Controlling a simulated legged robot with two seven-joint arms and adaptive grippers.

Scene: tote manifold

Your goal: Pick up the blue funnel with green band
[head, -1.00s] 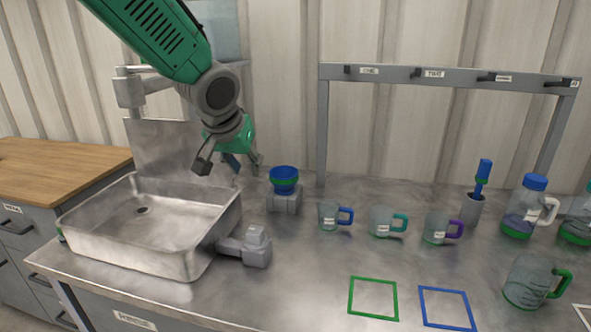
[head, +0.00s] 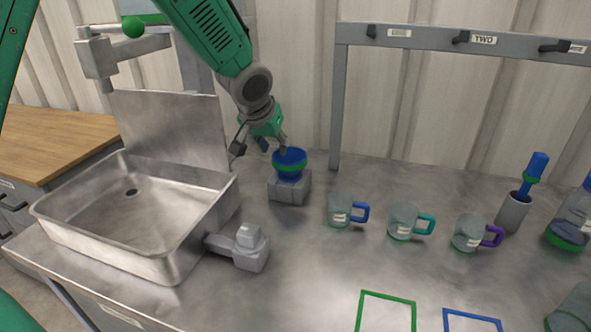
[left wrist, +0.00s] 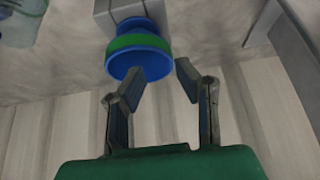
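The blue funnel with a green band (head: 290,164) sits upright on a small grey block stand (head: 290,188) on the steel counter, right of the sink. My left gripper (head: 262,148) is just left of and behind the funnel in the head view. In the left wrist view the funnel (left wrist: 138,55) lies just beyond the fingertips, with its wide blue rim toward them. The left gripper (left wrist: 160,80) is open, its two fingers apart with nothing between them. My right gripper is not in view.
A steel sink (head: 225,200) with a raised back panel is at the left. Mugs with blue (head: 341,210), teal (head: 404,221) and purple (head: 468,232) handles stand to the right. A grey fixture (head: 250,248) juts out beside the sink. A grey hook rail (head: 430,38) rises behind.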

